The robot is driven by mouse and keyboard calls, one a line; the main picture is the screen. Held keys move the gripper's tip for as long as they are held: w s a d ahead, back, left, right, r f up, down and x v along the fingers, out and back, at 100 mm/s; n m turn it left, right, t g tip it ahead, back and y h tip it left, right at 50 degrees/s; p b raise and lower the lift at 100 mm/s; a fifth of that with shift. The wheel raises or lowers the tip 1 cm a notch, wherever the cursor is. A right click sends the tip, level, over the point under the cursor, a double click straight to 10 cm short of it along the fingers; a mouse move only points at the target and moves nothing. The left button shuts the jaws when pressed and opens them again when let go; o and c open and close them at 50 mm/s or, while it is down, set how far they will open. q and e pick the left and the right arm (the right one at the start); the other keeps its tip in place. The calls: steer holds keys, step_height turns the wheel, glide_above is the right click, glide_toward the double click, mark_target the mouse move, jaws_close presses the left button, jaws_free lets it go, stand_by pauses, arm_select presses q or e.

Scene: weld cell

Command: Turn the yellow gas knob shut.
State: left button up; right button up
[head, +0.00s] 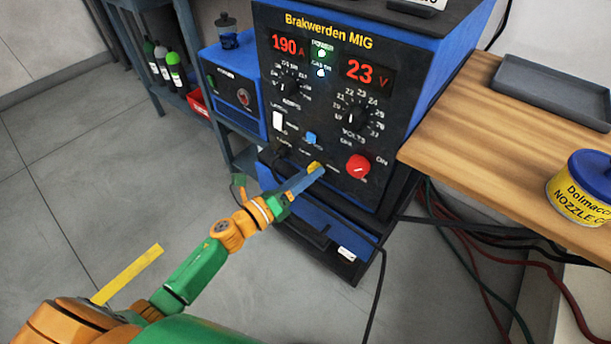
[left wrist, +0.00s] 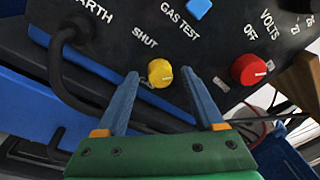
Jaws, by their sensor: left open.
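The yellow gas knob (left wrist: 160,72) sits on the black front panel of the welding machine (head: 320,110), beside the printed word SHUT. A pale pointer mark shows on its face. My left gripper (left wrist: 165,82) is open, its two blue fingers on either side of the knob with gaps, so it is not gripped. In the head view the left gripper (head: 314,172) reaches the lower panel, and its fingers partly hide the yellow knob (head: 315,166). My right gripper is not in view.
A red on/off knob (head: 358,166) is right of the yellow one, and a blue gas test button (head: 311,138) is above it. A black earth cable (left wrist: 62,60) leaves the panel at left. A wooden bench (head: 480,130) with a yellow-blue tin (head: 580,190) stands right.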

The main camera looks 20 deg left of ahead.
arm_select(q)
jaws_close()
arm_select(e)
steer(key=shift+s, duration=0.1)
arm_select(q)
steer(key=shift+n, duration=0.3)
steer(key=shift+s+d+f+n+t+y+p, duration=0.1)
steer(key=shift+n+t+y+p, duration=0.2)
steer(key=shift+n, duration=2.75)
steer(key=shift+w+f+n+t+y+p, duration=0.2)
steer(key=shift+n+t, duration=0.25)
steer(key=shift+n, duration=2.65)
steer(key=shift+s+d+r+n+t+y+p, duration=0.1)
steer(key=shift+s+n+t+y+p, duration=0.2)
steer(key=shift+n, duration=2.75)
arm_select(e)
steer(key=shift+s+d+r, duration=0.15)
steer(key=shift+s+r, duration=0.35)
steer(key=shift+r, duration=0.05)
arm_select(q)
steer(key=shift+w+f+n, duration=0.1)
steer(key=shift+n, duration=0.2)
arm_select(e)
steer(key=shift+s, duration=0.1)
arm_select(q)
jaws_free()
